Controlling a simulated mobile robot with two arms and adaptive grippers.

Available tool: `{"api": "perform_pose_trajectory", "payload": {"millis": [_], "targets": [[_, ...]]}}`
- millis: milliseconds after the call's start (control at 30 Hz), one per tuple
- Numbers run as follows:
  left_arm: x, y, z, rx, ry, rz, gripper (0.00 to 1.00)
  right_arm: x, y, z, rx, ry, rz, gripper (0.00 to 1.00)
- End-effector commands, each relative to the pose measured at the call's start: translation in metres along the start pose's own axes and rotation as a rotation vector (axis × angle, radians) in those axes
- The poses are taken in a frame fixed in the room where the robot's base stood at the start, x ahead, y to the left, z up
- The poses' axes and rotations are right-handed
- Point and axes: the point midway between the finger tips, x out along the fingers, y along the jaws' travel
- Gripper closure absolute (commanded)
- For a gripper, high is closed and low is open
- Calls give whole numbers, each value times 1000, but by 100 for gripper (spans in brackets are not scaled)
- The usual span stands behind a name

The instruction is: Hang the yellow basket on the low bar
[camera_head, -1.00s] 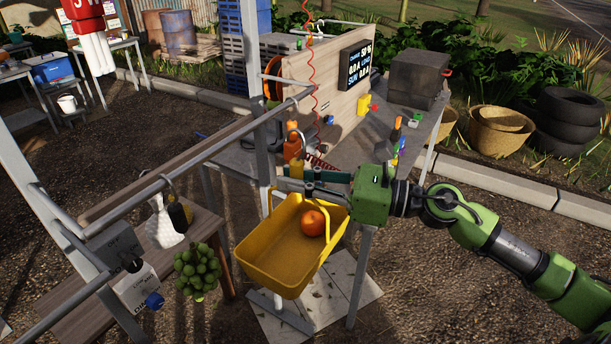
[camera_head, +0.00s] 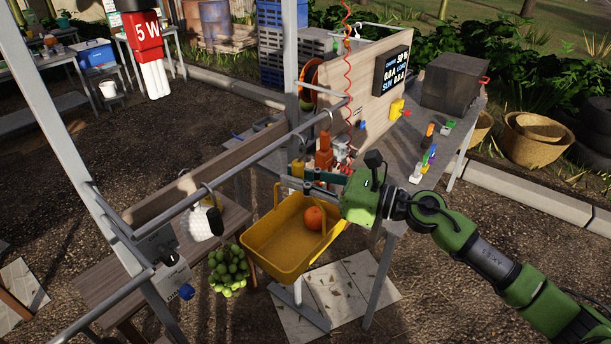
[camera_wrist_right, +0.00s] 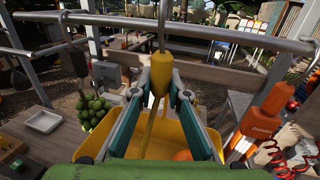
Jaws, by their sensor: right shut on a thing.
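The yellow basket (camera_head: 285,258) hangs tilted below my right gripper (camera_head: 300,180), with an orange (camera_head: 314,218) inside. My right gripper (camera_wrist_right: 160,85) is shut on the basket's yellow grip (camera_wrist_right: 161,74), from which a metal hook stem (camera_wrist_right: 162,35) rises. The low bar (camera_head: 262,153) is a grey metal rail running from front left to back right, close to the grip. It crosses behind the stem in the right wrist view (camera_wrist_right: 215,36). The hook's top is cut off there, so I cannot tell whether it is over the bar. My left gripper is not in view.
A white netted item (camera_head: 203,222) hangs on the bar to the left. A bunch of green fruit (camera_head: 228,268) is left of the basket. An orange-red handled thing (camera_head: 324,150) stands close right of the grip. The grey table (camera_head: 385,150) is behind.

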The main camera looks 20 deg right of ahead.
Motion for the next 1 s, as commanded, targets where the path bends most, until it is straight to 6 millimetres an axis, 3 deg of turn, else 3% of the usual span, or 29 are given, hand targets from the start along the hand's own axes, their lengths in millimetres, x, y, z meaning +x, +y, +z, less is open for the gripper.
{"api": "perform_pose_trajectory", "payload": {"millis": [667, 733, 1000], "targets": [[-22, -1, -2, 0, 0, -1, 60, 47, -12, 3, 0, -3, 1, 100], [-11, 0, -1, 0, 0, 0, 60, 47, -12, -9, -1, -1, 1, 100], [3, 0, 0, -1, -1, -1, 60, 49, -12, -22, -2, -2, 1, 100]]}}
